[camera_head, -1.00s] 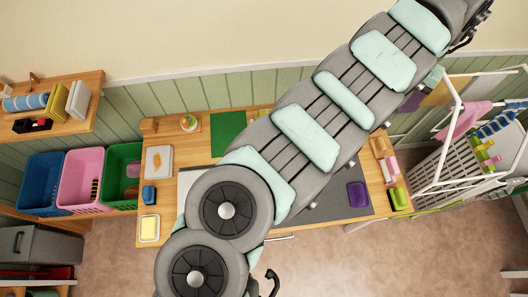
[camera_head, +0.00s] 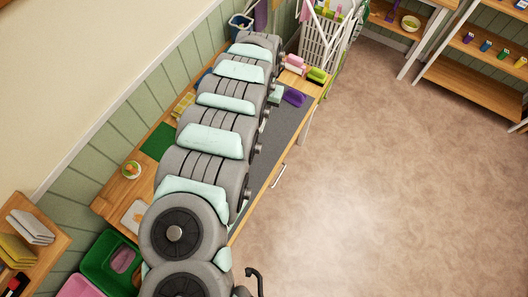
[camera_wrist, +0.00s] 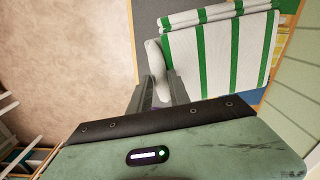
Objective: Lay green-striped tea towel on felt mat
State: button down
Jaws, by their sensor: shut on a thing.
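The green-striped tea towel (camera_wrist: 215,55), white with green bands and folded, fills the upper middle of the wrist view. My gripper (camera_wrist: 162,82) is shut on its near left edge, where pale cloth bulges by the fingers. The grey mat (camera_head: 270,150), which looks like the felt mat, covers the table's middle and right in the head view; part of it also shows beyond the towel in the wrist view (camera_wrist: 147,14). I cannot tell whether the towel touches it. In the head view my arm hides the towel, and I cannot make out my fingers.
On the wooden table (camera_head: 117,190) lie a green square (camera_head: 159,142), a yellow checked cloth (camera_head: 183,104), a purple cloth (camera_head: 293,96) and pink and lime folded cloths (camera_head: 316,75). A white laundry basket (camera_head: 318,40) stands beyond. Open floor lies to the right.

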jog(key=s+f+m, duration=0.1)
jog(key=s+f, duration=0.3)
jog(key=f, duration=0.3)
jog(key=s+d+f+m, duration=0.1)
jog(key=s+f+m, duration=0.1)
jog(key=s+f, duration=0.2)
notch_tip(320, 180, down, 4)
jog(key=shift+s+r+m, duration=0.2)
jog(key=shift+s+m, duration=0.1)
notch_tip(320, 180, down, 8)
jog(key=b, duration=0.5)
jog(key=shift+b, duration=0.3)
jog(key=shift+f+b, duration=0.45)
jog(key=shift+f, duration=0.05)
jog(key=c, duration=1.1)
grip_release()
jog(key=shift+c, duration=0.2)
jog(key=shift+o, duration=0.4)
jog(key=o, duration=0.5)
